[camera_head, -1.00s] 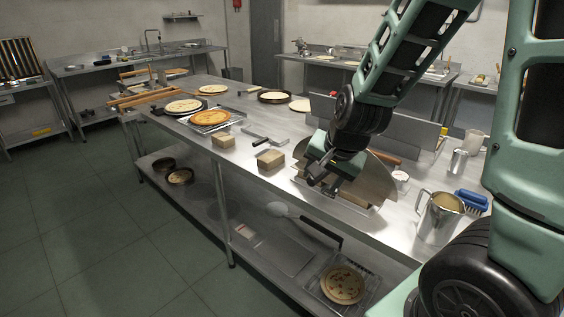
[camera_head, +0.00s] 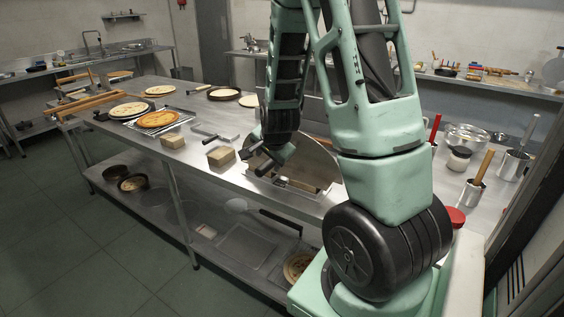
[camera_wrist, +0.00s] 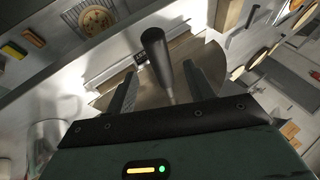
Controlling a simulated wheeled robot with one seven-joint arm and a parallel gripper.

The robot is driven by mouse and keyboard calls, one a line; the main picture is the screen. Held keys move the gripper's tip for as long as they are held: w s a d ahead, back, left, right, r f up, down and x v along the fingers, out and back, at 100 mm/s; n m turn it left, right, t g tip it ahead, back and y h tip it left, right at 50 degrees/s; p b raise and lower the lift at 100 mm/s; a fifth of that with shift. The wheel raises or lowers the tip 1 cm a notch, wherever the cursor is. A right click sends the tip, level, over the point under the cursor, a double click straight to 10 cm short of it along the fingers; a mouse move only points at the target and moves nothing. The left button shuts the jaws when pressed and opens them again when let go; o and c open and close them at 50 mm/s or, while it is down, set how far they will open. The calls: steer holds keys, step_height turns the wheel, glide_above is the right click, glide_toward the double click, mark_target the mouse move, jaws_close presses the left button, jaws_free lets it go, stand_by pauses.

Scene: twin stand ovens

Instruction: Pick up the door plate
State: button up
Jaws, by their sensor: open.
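The door plate (camera_head: 322,170) is a half-round metal sheet on the steel table, partly hidden behind my arm in the head view. In the wrist view the plate (camera_wrist: 205,62) spreads below my fingers, with a dark round bar (camera_wrist: 156,62), apparently its handle, standing out from it. My gripper (camera_head: 258,160) is open just above the plate's left part. In the wrist view the dark bar appears between the two fingers of my gripper (camera_wrist: 160,72). I see space on both sides of the bar; contact cannot be told.
Small blocks (camera_head: 221,156) stand left of the plate, with a grey-handled tool (camera_head: 208,138) behind them. A pizza on a rack (camera_head: 158,118) is farther left. A lower shelf holds pans (camera_head: 132,183). Pots with handled tools (camera_head: 472,193) stand at right. The floor at left is clear.

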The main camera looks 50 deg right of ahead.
mark_target(266, 169)
steer(key=shift+p+x, duration=0.95)
steer(key=shift+x, duration=3.2)
steer(key=shift+a, duration=0.1)
jaws_close()
